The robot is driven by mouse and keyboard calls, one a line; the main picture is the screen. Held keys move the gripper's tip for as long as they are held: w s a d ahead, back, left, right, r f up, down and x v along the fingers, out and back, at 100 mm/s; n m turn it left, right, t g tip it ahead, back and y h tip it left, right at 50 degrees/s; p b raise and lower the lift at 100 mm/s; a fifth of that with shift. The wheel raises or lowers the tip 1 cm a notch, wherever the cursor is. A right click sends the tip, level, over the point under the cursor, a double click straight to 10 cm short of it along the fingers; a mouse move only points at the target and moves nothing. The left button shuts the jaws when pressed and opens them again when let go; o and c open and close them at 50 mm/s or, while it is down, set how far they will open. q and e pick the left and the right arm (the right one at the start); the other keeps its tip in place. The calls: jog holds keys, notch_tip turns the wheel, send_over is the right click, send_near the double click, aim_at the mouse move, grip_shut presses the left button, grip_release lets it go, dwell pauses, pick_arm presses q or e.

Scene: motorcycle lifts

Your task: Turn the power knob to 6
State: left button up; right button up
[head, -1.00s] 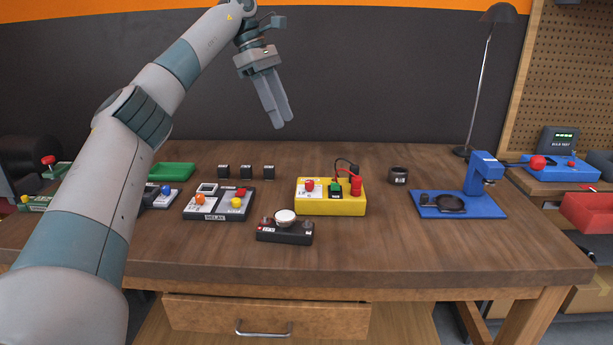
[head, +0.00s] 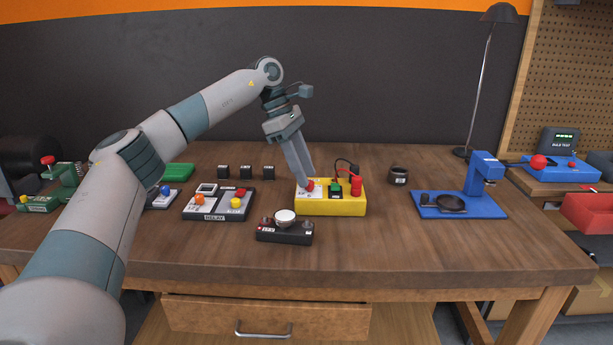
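A yellow box (head: 330,207) sits on the middle of the wooden bench. On its left part is a white plate with a small red knob (head: 309,186); any numbers on it are too small to read. I cannot tell from lettering which control is the power knob. My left gripper (head: 307,179) points down with its fingertips at this red knob, partly covering it and the plate. Whether the fingers touch the knob or are shut on it cannot be told. A green block and a taller red part stand on the box's right side. My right gripper is not in view.
A dark box with a white round top (head: 285,218) stands in front of the yellow box. A grey relay panel (head: 219,204) is to the left, with small black blocks behind it. A black ring (head: 398,175) and a blue press (head: 470,200) are to the right.

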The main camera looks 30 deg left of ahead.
pick_arm(q)
jog(key=shift+d+f, duration=0.25)
jog(key=shift+f, duration=0.45)
jog(key=shift+w+d+f, duration=0.1)
jog(key=shift+f, duration=0.1)
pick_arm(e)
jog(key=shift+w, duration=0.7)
pick_arm(q)
grip_shut()
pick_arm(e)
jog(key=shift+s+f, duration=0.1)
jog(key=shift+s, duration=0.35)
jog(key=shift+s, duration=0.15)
